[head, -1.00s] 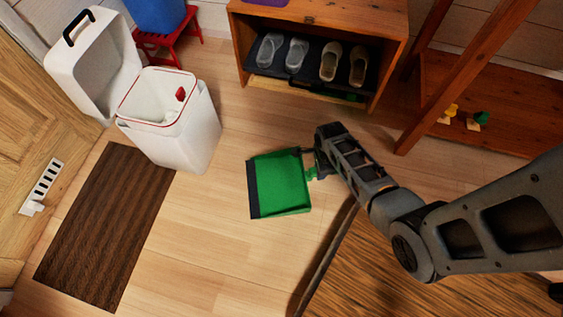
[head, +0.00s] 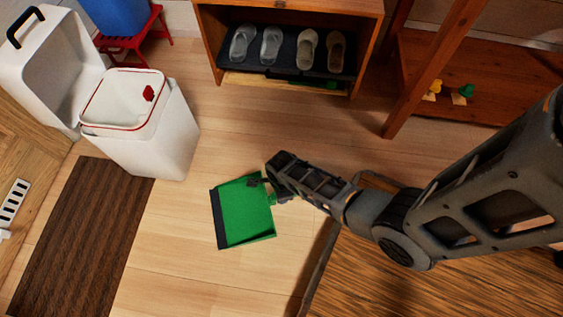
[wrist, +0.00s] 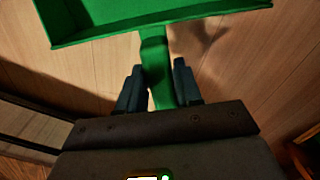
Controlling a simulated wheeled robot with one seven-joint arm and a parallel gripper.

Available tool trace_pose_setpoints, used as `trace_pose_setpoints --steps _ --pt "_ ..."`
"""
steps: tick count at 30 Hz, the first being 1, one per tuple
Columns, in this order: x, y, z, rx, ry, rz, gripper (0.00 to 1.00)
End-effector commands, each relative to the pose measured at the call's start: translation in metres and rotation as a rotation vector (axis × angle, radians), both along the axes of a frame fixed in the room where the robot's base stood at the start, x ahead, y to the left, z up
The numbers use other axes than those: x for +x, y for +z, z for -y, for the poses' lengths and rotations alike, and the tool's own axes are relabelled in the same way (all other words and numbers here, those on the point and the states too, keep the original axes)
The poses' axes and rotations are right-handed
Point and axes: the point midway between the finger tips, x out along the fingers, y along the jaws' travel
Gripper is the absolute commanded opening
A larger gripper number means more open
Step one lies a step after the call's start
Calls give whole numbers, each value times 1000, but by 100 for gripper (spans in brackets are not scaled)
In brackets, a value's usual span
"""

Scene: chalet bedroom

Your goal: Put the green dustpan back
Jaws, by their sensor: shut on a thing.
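The green dustpan (head: 246,212) shows in the middle of the head view, over the wooden floor, with its dark lip facing left. My gripper (head: 268,190) is at its right side, shut on the handle. In the wrist view the dustpan's pan (wrist: 150,18) fills the top, and its green handle (wrist: 157,65) runs down between the two dark fingers of my gripper (wrist: 153,85). A shadow of the pan falls on the floor. I cannot tell how high the dustpan is above the floor.
An open white bin (head: 150,130) with a red-trimmed rim stands at the left, beside a dark brown mat (head: 85,235). A wooden shoe cabinet (head: 364,60) and a wooden shelf (head: 470,100) stand at the back. A wood-grained surface (head: 420,290) is at lower right. Floor between is clear.

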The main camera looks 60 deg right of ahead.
Motion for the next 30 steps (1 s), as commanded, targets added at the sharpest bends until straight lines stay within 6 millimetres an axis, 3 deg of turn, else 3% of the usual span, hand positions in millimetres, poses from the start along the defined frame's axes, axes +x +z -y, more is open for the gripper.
trace_pose_setpoints --steps 1,13,14,15,21,30 --pt "1 -9 0 0 0 1 0" --pt "1 -12 0 0 0 1 0" --pt "0 -11 0 0 0 0 37" --pt "0 -11 0 0 0 0 41" --pt "0 -11 0 0 0 0 60" --pt "0 -7 0 0 0 1 60"
